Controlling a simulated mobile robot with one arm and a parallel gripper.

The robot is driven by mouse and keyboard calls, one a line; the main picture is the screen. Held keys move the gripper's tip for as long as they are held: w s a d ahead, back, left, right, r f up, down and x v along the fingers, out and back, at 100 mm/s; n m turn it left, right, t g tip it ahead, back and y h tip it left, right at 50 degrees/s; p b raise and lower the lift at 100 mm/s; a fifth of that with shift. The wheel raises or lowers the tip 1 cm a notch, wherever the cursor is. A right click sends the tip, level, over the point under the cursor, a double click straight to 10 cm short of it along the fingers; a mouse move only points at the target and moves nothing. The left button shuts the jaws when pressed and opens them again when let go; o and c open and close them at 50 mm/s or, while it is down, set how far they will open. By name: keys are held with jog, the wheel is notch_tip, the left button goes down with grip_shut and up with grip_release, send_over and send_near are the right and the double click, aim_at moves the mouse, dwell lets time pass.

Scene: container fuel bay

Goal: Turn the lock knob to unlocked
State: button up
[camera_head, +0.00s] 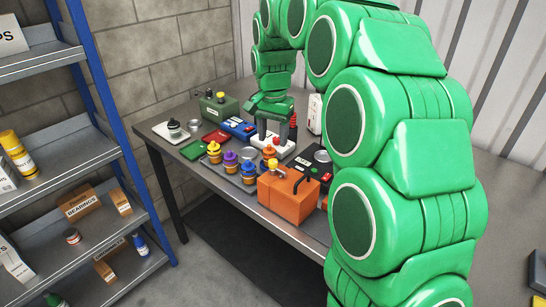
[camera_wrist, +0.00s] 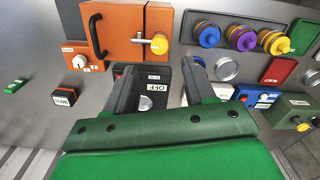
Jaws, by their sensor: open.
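An orange box (camera_head: 287,195) with a black handle stands on the workbench; it also shows at the top left of the wrist view (camera_wrist: 115,22). The labels are too small to read, so I cannot tell which knob is the lock knob. My gripper (camera_wrist: 162,72) is open, its two fingers apart with nothing held. In the wrist view a black unit marked OFF (camera_wrist: 158,88) shows between the fingers, partly hidden.
A blue unit (camera_head: 238,128), a red plate (camera_head: 215,137) and a green box (camera_head: 219,106) lie farther back. Shelves (camera_head: 60,150) stand left. My arm hides the bench's right part.

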aim_at(273, 161)
jog(key=shift+f, duration=3.9)
grip_shut()
